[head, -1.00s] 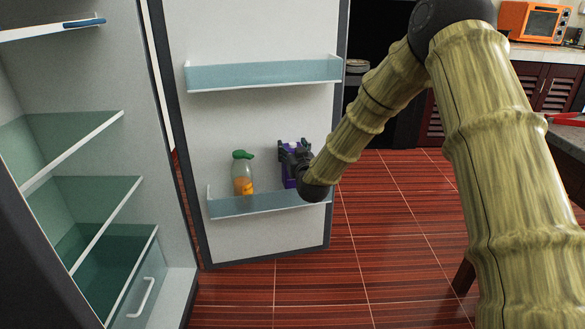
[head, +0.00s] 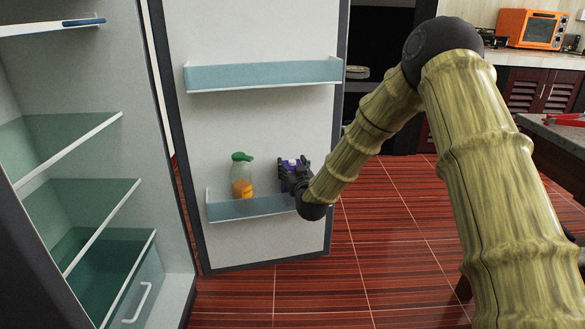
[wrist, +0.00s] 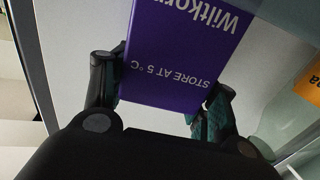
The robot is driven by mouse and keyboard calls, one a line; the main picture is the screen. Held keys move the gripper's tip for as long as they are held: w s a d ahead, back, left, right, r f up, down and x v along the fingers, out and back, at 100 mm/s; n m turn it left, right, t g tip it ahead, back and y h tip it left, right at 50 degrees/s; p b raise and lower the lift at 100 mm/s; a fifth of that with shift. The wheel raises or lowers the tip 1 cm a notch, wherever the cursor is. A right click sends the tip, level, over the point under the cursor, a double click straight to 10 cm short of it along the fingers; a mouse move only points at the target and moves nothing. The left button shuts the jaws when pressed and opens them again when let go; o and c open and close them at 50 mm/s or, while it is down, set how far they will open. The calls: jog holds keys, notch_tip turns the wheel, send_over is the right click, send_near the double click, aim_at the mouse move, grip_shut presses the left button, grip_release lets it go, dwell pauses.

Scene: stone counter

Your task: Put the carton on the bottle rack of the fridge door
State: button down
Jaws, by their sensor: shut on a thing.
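The purple carton (wrist: 180,55) is between the fingers of my gripper (wrist: 160,105) in the wrist view, with white lettering on its face. In the head view my gripper (head: 294,172) is at the right end of the lower bottle rack (head: 240,209) on the open fridge door. Only a small part of the carton (head: 291,162) shows there, behind the gripper. The carton's lower part is hidden, so I cannot tell whether it touches the rack floor.
A bottle (head: 241,177) with a green cap and orange contents stands in the same rack, left of the carton. An upper door rack (head: 265,75) is empty. The fridge shelves (head: 85,150) are to the left.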

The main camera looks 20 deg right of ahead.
jog(key=shift+c, duration=2.2)
grip_release()
jog(key=s+p, duration=0.3)
jog(key=s, duration=0.9)
jog(key=s+a+f+g+y, duration=0.1)
jog(key=s+a+f+g, duration=0.15)
jog(key=s+f, duration=0.6)
jog(key=s+a+f+g, duration=0.1)
jog(key=s+f+g, duration=0.4)
jog(key=f, duration=0.6)
jog(key=s+a+f+g+y, duration=0.1)
jog(key=s+f+g, duration=0.1)
jog(key=s+f, duration=0.7)
jog(key=s+f+g, duration=0.2)
jog(key=s+f, duration=0.1)
jog(key=s, duration=0.6)
jog(key=s+f+g, duration=0.3)
jog(key=s, duration=0.7)
jog(key=s+f+g+h, duration=0.1)
jog(key=s+f+g, duration=0.2)
jog(key=s, duration=0.7)
jog(key=shift+f, duration=0.6)
